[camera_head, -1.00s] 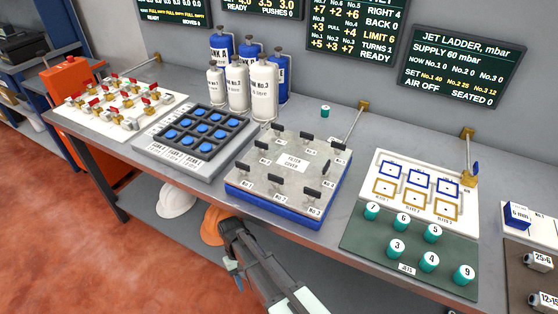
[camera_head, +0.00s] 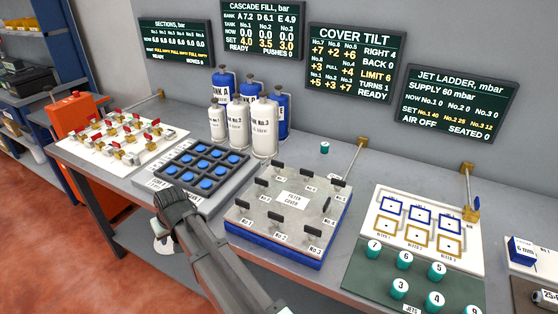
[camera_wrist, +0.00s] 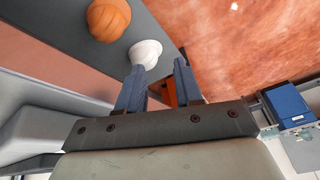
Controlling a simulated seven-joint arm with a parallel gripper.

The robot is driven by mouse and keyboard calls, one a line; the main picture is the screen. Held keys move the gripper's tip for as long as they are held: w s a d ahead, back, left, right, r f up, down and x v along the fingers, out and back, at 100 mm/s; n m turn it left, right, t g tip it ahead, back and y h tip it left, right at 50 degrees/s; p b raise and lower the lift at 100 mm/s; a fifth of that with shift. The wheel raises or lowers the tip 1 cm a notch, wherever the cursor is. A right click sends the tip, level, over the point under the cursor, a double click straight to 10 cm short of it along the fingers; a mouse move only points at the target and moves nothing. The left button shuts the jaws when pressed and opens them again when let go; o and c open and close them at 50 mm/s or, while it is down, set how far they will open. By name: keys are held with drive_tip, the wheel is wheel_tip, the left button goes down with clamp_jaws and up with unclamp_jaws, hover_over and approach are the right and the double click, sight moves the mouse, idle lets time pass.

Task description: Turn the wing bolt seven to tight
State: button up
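The filter cover (camera_head: 292,199) is a grey square plate on a blue base, with several dark wing bolts around its edge. The back-left wing bolt (camera_head: 279,168) appears to be number seven; its label is too small to read surely. The COVER TILT board (camera_head: 350,63) shows No.7 +7, RIGHT 4, BACK 0, LIMIT 6, TURNS 1. My gripper (camera_head: 168,198) is left of the cover, in front of the blue-button tray. In the wrist view its two fingers (camera_wrist: 160,78) stand apart with nothing between them. The cover is not in the wrist view.
The blue-button tray (camera_head: 164,183) is beside my gripper. White and blue bottles (camera_head: 264,127) stand behind the tray and cover. The jets panel (camera_head: 384,271) lies right of the cover.

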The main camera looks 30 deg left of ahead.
drive_tip(key=w+a+r+y, duration=0.1)
drive_tip(key=w+r, duration=0.2)
drive_tip(key=r, duration=0.1)
drive_tip(key=w+a+r+y, duration=0.1)
drive_tip(key=w+r, duration=0.2)
drive_tip(key=r, duration=0.2)
drive_tip(key=w+r+t+y, duration=0.1)
drive_tip(key=w+r+y, duration=0.1)
drive_tip(key=w+r, duration=0.1)
drive_tip(key=shift+w+a+r+m, duration=0.15)
drive_tip(key=shift+a+r+m, duration=0.05)
drive_tip(key=shift+r, duration=0.2)
drive_tip(key=shift+w+a+r+m, duration=0.15)
drive_tip(key=shift+a+r+m, duration=0.05)
drive_tip(key=shift+r, duration=0.2)
drive_tip(key=w+d+r+n+h, duration=0.2)
drive_tip(key=w+d+r, duration=0.3)
drive_tip(key=w+d, duration=0.75)
drive_tip(key=n+g+h, duration=0.2)
drive_tip(key=n, duration=0.1)
approach(279, 162)
drive_tip(key=x, duration=0.9)
drive_tip(key=shift+w+a+r, duration=0.1)
drive_tip(key=shift+a+r, duration=0.05)
drive_tip(key=shift+a, duration=0.1)
drive_tip(key=shift+c, duration=0.3)
clamp_jaws()
